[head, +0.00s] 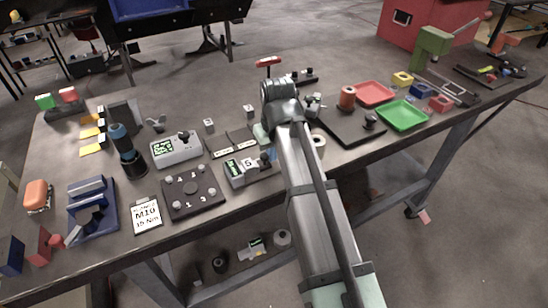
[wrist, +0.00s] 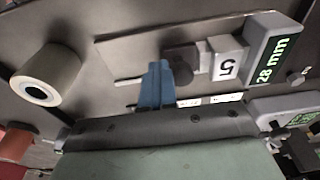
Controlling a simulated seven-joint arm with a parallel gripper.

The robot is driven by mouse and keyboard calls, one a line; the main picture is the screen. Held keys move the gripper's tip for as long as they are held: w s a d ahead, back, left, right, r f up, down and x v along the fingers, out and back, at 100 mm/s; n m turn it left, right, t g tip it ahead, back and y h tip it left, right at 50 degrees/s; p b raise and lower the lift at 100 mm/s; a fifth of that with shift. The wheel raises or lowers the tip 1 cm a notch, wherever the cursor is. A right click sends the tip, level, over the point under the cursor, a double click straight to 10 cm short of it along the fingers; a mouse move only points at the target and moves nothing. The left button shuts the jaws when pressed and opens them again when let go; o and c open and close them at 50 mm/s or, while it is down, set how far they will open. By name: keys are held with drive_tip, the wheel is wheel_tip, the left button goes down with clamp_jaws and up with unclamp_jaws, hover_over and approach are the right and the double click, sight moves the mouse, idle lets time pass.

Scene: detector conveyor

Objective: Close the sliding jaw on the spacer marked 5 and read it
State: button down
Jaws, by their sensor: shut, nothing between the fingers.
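The gauge (wrist: 275,45) has a lit display reading 28 mm. The pale spacer marked 5 (wrist: 228,64) sits against its fixed block, the digit upside down in the wrist view; it also shows in the head view (head: 248,162). The sliding jaw (wrist: 182,62), with a dark rounded knob, stands on the spacer's other side and appears to touch it or nearly so. My gripper (wrist: 156,68) has its blue fingers shut and empty, just beside the knob on the side away from the spacer. In the head view my arm hides most of the gripper.
A white roll (wrist: 45,80) lies left of my fingers in the wrist view. Labelled plates stand behind the gauge. A numbered dark board (head: 192,192) and a box with a green display (head: 176,150) are to its left. Red (head: 374,93) and green (head: 403,115) trays lie right.

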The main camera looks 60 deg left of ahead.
drive_tip(key=shift+w+r, duration=0.1)
drive_tip(key=shift+w, duration=0.4)
idle(0.4)
wheel_tip(320, 180, up, 7)
idle(0.9)
idle(0.5)
